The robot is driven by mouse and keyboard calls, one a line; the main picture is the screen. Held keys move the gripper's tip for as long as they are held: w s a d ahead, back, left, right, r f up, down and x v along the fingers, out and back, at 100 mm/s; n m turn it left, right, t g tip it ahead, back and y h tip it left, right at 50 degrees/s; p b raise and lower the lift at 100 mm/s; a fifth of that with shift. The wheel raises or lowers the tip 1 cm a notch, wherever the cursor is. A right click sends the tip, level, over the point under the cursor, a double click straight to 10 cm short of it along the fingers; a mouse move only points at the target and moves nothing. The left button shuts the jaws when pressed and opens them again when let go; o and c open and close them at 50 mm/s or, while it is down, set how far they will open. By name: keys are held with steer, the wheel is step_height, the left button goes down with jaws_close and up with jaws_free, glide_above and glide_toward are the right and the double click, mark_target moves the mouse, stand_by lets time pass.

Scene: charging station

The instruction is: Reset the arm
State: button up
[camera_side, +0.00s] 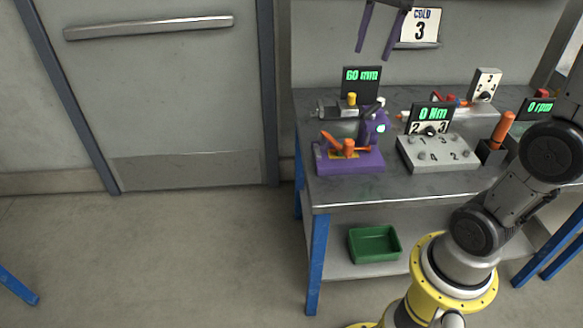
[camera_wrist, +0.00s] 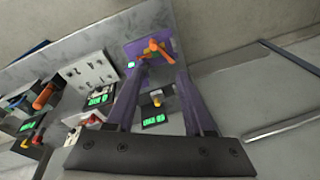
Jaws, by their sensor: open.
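My gripper (camera_side: 374,54) hangs high at the top of the side view, above the back of the workbench. Its two purple fingers point down and stand apart, with nothing between them. In the wrist view my gripper (camera_wrist: 161,72) is also open and empty, with its dark palm along the bottom edge. My arm rises at the right of the side view from a yellow base. Its upper links are cut off by the frame.
The metal workbench (camera_side: 345,194) holds a purple fixture (camera_side: 349,162) with an orange handle, a grey numbered panel (camera_side: 438,153), an orange-handled tool (camera_side: 502,129) and several green-lit displays. A green bin (camera_side: 375,244) sits on the lower shelf. A door (camera_side: 165,100) is at left; the floor before it is clear.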

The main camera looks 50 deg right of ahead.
steer(key=s+a+f+n+t, duration=0.2)
steer(key=s+a+f+n, duration=0.1)
steer(key=s+a+n, duration=0.4)
steer(key=s+a+f+n+t, duration=0.1)
steer(key=s+a+f+n, duration=0.2)
steer(key=s+f+n, duration=0.3)
step_height(320, 180, down, 3)
steer(key=shift+s+a+n+y, duration=0.15)
steer(key=shift+s+n+y, duration=0.25)
steer(key=shift+s, duration=0.05)
stand_by(0.4)
